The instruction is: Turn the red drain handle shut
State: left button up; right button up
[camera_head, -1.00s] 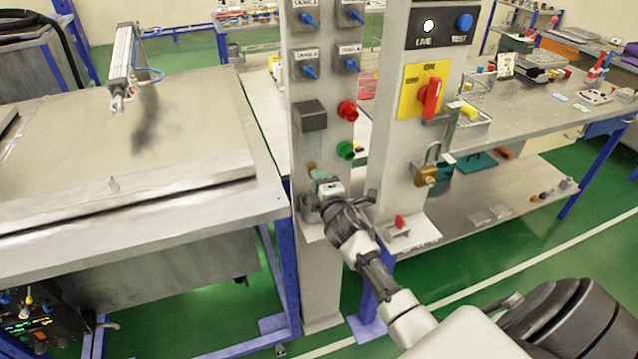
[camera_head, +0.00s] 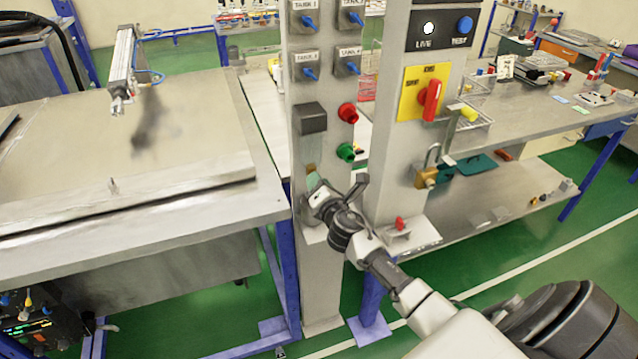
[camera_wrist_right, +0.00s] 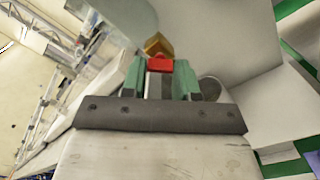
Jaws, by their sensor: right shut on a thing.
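The red drain handle (camera_wrist_right: 160,63) shows in the right wrist view between the green fingertips of my right gripper (camera_wrist_right: 161,76), which is shut on it. A brass-coloured part (camera_wrist_right: 157,45) sits just beyond the handle. In the head view my right gripper (camera_head: 316,186) is at the front of the left grey post (camera_head: 312,235), low down, below the green button. There the handle itself is hidden by the gripper. My left gripper is not in view.
The left post carries a red button (camera_head: 347,112), a green button (camera_head: 346,152) and several blue switches. The right post holds a red rotary switch (camera_head: 431,100) on a yellow plate, a padlock (camera_head: 427,177) and a small red part (camera_head: 400,223) on a ledge. A metal table (camera_head: 200,220) stands left.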

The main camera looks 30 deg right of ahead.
jog(key=shift+n, duration=0.4)
jog(key=o, duration=0.9)
jog(key=shift+s, duration=0.1)
jog(key=b+v, duration=0.1)
jog(key=v, duration=0.9)
jog(key=shift+s+a, duration=0.15)
jog(key=shift+s, duration=0.1)
